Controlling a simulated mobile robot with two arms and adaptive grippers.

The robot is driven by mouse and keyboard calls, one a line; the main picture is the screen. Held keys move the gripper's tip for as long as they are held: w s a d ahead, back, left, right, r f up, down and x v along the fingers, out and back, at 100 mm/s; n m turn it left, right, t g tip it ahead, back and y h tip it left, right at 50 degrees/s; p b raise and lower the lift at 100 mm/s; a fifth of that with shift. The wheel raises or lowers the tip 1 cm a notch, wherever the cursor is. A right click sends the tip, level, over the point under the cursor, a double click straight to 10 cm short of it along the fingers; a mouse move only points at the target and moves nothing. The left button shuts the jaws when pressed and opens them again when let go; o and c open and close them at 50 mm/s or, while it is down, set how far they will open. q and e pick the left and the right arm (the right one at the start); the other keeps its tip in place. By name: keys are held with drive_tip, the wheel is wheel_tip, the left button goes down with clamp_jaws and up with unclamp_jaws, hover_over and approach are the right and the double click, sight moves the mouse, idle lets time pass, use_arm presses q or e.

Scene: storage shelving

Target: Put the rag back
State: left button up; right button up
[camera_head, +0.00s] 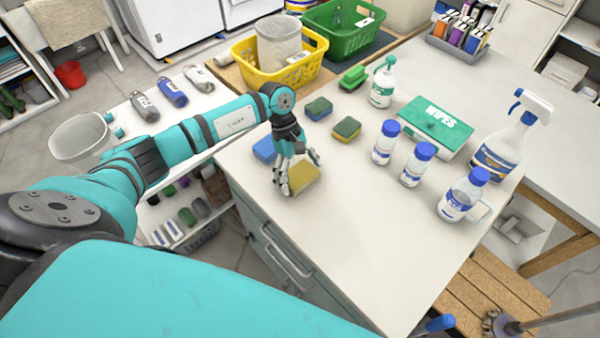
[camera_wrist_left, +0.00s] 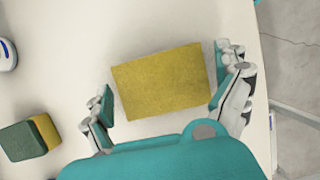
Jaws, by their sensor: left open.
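A yellow folded rag (camera_head: 304,180) lies flat on the white countertop near its left edge. It also shows in the left wrist view (camera_wrist_left: 160,82) as a thick yellow block. My left gripper (camera_head: 298,172) is open just above the rag. In the left wrist view its two fingers stand on either side of the rag, with a small gap at each side. A blue folded piece (camera_head: 264,149) lies just behind the gripper, partly hidden by it. My right gripper is in neither view.
Two green-and-yellow sponges (camera_head: 347,128) lie behind the gripper. Bottles (camera_head: 386,143), a green wipes box (camera_head: 437,122) and a spray bottle (camera_head: 503,143) stand to the right. Yellow (camera_head: 243,72) and green (camera_head: 343,40) baskets are at the back. The front countertop is clear.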

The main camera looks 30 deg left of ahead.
use_arm(q)
drive_tip(key=b+v, duration=0.3)
drive_tip(key=v, duration=0.8)
drive_tip(key=shift+r+b, duration=0.35)
drive_tip(key=shift+a, duration=0.15)
drive_tip(key=shift+f, duration=0.1)
